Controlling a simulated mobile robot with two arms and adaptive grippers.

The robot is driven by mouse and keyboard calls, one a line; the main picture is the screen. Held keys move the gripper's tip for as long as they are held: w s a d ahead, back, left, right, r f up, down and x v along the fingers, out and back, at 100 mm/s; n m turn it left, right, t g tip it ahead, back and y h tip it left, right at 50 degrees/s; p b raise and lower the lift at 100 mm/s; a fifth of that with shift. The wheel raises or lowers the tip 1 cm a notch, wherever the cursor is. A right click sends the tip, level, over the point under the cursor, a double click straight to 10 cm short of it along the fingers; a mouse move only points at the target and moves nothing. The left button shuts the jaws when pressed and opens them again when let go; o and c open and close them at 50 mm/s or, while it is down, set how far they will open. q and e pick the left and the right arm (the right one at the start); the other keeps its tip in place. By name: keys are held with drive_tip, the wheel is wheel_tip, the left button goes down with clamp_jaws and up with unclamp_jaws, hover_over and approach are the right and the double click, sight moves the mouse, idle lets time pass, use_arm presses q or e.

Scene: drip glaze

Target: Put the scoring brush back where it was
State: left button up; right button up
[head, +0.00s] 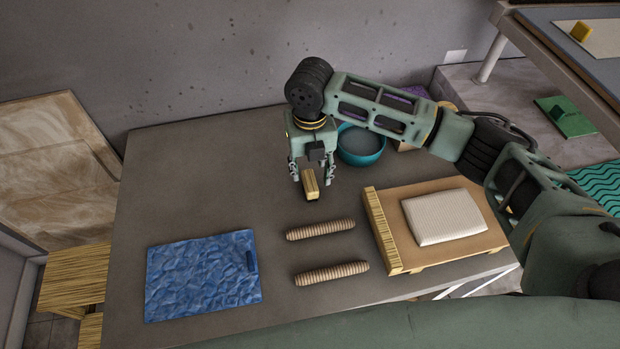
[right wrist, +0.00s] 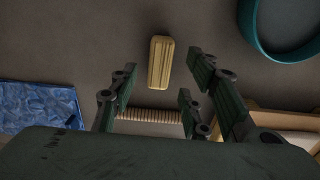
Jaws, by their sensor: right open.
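A yellow ribbed wooden block with a dark end, which looks like the scoring brush (head: 310,186), is at the middle of the grey table. It also shows in the right wrist view (right wrist: 160,62), just beyond the fingertips and lined up with the gap between them. My right gripper (head: 311,177) points down over it, with its fingers apart, one on each side. I cannot tell whether the fingers touch it. My left gripper is not in view.
The table (head: 210,190) has free room at left. Nearby are a teal bowl (head: 360,145), two ridged clay rolls (head: 320,229) (head: 331,273), a blue textured mat (head: 202,275) and a wooden board (head: 440,255) carrying a white slab (head: 443,216).

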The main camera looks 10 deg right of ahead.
sight(310, 180)
wheel_tip(310, 180, up, 7)
drive_tip(key=shift+b, duration=0.4)
